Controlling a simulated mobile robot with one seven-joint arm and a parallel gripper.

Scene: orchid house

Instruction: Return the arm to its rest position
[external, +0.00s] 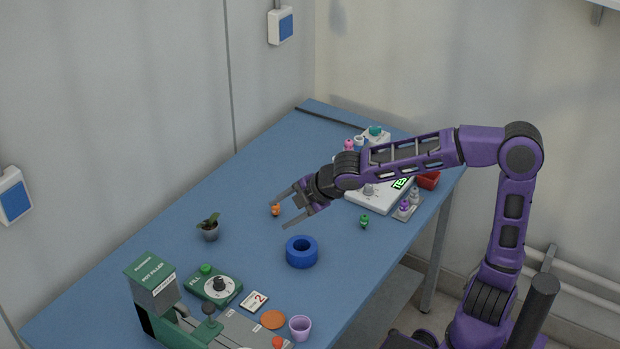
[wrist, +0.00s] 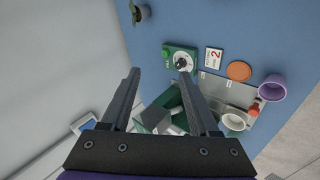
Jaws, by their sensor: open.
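My purple arm reaches from the right over the blue table (external: 180,262) in the external view. My gripper (external: 279,212) is open and points left, above the middle of the table. Its two dark fingers also show in the wrist view (wrist: 158,80), spread apart with nothing held between them. In the external view a small orange item (external: 276,209) shows near the fingertips; it looks to be on the table behind them, and I cannot tell the gap. The arm is stretched out, with its elbow raised at the right.
A blue ring (external: 301,252) lies below the gripper. A small potted plant (external: 210,229), a green pot filler (external: 153,285), a dial box (external: 214,286), a purple cup (external: 300,327) and an orange disc (external: 273,319) stand nearer. A white device (external: 372,199) lies under the forearm. The table's left middle is clear.

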